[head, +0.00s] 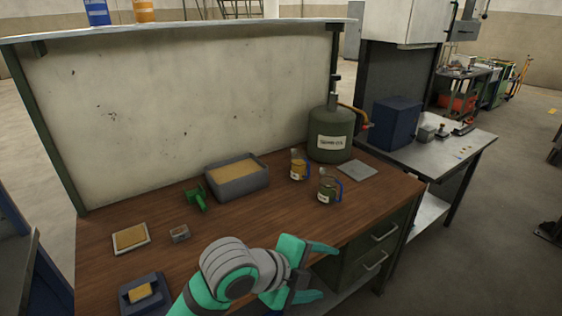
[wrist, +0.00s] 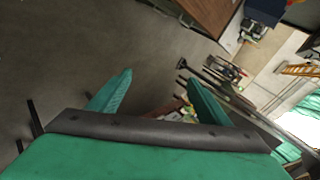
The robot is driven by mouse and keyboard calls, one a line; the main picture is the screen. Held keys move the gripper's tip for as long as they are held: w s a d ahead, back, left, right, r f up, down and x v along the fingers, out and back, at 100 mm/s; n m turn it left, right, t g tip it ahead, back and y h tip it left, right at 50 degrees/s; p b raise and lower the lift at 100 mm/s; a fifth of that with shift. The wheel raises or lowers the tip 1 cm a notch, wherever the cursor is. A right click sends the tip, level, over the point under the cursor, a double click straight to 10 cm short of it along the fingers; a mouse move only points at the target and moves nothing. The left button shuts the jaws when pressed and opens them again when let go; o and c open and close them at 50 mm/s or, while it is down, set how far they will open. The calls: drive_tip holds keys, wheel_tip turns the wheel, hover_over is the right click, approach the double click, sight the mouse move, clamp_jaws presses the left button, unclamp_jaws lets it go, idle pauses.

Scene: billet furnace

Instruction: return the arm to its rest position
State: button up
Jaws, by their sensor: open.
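My gripper (head: 318,271) is green with a grey wrist. In the head view it is at the front edge of the wooden workbench (head: 270,220), its two fingers spread apart and pointing right. In the wrist view the two green fingers (wrist: 160,98) stand apart with nothing held between them. The wrist camera looks past them at the floor and the far side of the room. My forearm reaches in from the bottom of the head view and covers part of the bench front.
On the bench are a grey sand tray (head: 238,190), a green tool (head: 197,198), two jugs (head: 298,166) (head: 327,188), a dark green canister (head: 331,135), a flat plate (head: 357,170), a framed pad (head: 131,237), a small block (head: 179,234) and a blue tray (head: 128,299). Drawers (head: 375,250) sit below.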

drive_tip(key=w+d+r+n+t+h, duration=0.4)
drive_tip(key=w+d+r+n+t, duration=0.15)
drive_tip(key=n+t, duration=0.5)
drive_tip(key=s+a+f+n+t+y, duration=0.1)
drive_tip(key=s+a+f+n+y, duration=0.2)
drive_tip(key=s+f+n+y, duration=0.55)
drive_tip(key=s+a+f+n+t+y, duration=0.1)
drive_tip(key=s+a+f+n+y, duration=0.3)
drive_tip(key=f+n, duration=0.6)
drive_tip(key=s+a+f+m+g, duration=0.1)
drive_tip(key=s+a+f, duration=0.1)
drive_tip(key=s, duration=0.6)
drive_tip(key=s+a+f+m, duration=0.1)
drive_tip(key=s+f, duration=0.3)
drive_tip(key=s, duration=0.4)
drive_tip(key=s+a+f+m+g, duration=0.1)
drive_tip(key=s+a+f, duration=0.2)
drive_tip(key=s, duration=0.5)
drive_tip(key=shift+s+a+g, duration=0.2)
drive_tip(key=shift+a+g, duration=0.15)
drive_tip(key=shift+a, duration=0.2)
